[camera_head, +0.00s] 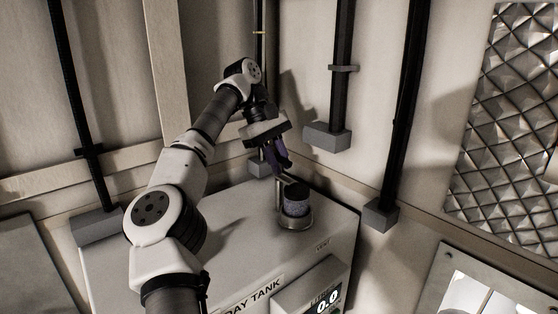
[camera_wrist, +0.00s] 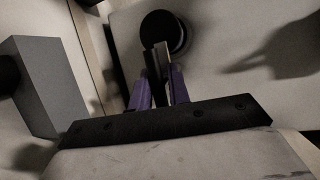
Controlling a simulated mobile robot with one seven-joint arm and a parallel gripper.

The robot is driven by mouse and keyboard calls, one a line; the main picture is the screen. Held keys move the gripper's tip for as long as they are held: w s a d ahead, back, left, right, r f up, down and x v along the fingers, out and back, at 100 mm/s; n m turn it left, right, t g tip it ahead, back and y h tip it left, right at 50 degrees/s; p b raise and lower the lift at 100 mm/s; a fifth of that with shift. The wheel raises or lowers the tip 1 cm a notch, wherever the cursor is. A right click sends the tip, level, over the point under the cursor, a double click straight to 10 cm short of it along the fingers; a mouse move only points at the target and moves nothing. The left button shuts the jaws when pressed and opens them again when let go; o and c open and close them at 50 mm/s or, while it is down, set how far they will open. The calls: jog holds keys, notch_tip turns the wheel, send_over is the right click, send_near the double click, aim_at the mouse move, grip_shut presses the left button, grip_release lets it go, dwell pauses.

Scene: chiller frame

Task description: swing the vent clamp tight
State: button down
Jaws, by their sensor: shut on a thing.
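The vent (camera_head: 295,205) is a short, dark-topped cylinder on a round metal base, standing on top of the day tank (camera_head: 240,230). In the wrist view the vent's round black top (camera_wrist: 163,32) shows just beyond my fingertips. The clamp's lever (camera_head: 281,190) is a thin metal piece at the left side of the vent. My gripper (camera_head: 280,160) has purple fingers and reaches down to this lever from behind. In the wrist view my gripper (camera_wrist: 160,80) is shut on the lever (camera_wrist: 160,60), which stands between the fingers. The fingers hide part of the lever.
Dark pipes with grey box ends (camera_head: 327,137) come down the walls close behind and right of the tank. Another grey box (camera_wrist: 45,85) is near my gripper at left in the wrist view. A display reading 0.0 (camera_head: 326,301) is on the tank's front.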

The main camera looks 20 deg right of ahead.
jog(key=shift+r, duration=0.1)
dwell(0.3)
jog(key=c, duration=1.3)
grip_release()
jog(key=shift+c, duration=0.2)
